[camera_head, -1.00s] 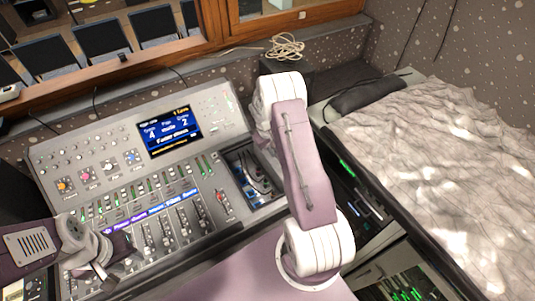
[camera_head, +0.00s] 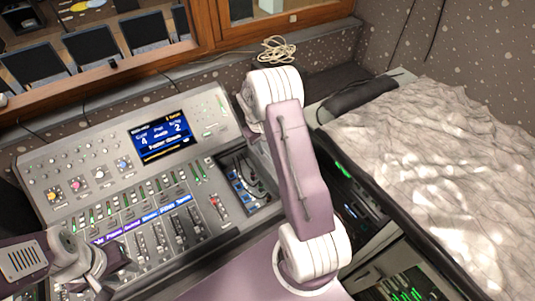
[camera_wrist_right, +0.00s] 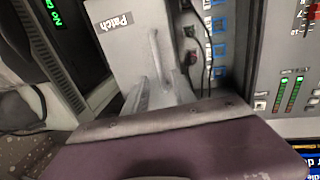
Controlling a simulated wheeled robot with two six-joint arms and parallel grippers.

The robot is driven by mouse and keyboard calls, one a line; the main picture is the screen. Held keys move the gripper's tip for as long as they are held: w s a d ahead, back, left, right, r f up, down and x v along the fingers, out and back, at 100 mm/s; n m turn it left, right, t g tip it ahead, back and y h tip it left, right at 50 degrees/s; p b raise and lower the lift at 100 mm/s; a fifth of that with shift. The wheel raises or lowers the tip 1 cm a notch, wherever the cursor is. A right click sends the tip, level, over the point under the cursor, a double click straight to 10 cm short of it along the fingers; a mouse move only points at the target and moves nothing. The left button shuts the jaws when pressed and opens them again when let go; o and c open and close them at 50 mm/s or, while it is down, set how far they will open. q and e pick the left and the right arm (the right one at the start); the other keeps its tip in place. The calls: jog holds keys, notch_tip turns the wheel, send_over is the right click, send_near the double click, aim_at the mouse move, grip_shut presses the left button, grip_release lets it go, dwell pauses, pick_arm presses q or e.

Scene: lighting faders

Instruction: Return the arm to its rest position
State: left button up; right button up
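My right arm (camera_head: 300,170) rises across the middle of the head view, beside the right end of the lighting console (camera_head: 45,160). Its gripper is hidden there behind the arm's upper joint. In the right wrist view, my purple wrist housing fills the bottom, and grey finger-like parts (camera_wrist_right: 150,88) show beyond it, in front of a grey panel marked "Patch" (camera_wrist_right: 118,50). Their opening is unclear. My left gripper (camera_head: 103,275) is at the lower left, over the console's front left faders; its fingers overlap, so its opening is unclear. No held object is visible.
The console has a lit blue screen (camera_head: 162,137), faders (camera_head: 160,235) and a recessed bay with blue sockets (camera_head: 248,187). A coiled cable (camera_head: 277,49) lies on the back ledge. A crumpled grey cover (camera_head: 440,165) lies to the right.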

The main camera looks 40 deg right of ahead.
jog(key=r, duration=0.3)
jog(key=shift+a+r, duration=0.35)
jog(key=shift+a, duration=0.05)
jog(key=s+a+r+n+t+b, duration=0.1)
jog(key=a+r, duration=0.2)
jog(key=a, duration=0.2)
jog(key=s+a+r+n+b, duration=0.1)
jog(key=a+r+b, duration=0.1)
jog(key=a, duration=0.3)
jog(key=s+a+f+y, duration=0.1)
jog(key=s+a, duration=0.3)
jog(key=s, duration=0.4)
jog(key=s+a+f+m+y, duration=0.1)
jog(key=s+a+f, duration=0.2)
jog(key=s, duration=0.4)
jog(key=shift+s+a+f+m, duration=0.15)
jog(key=shift+s+a+m, duration=0.15)
jog(key=shift+s+a, duration=0.1)
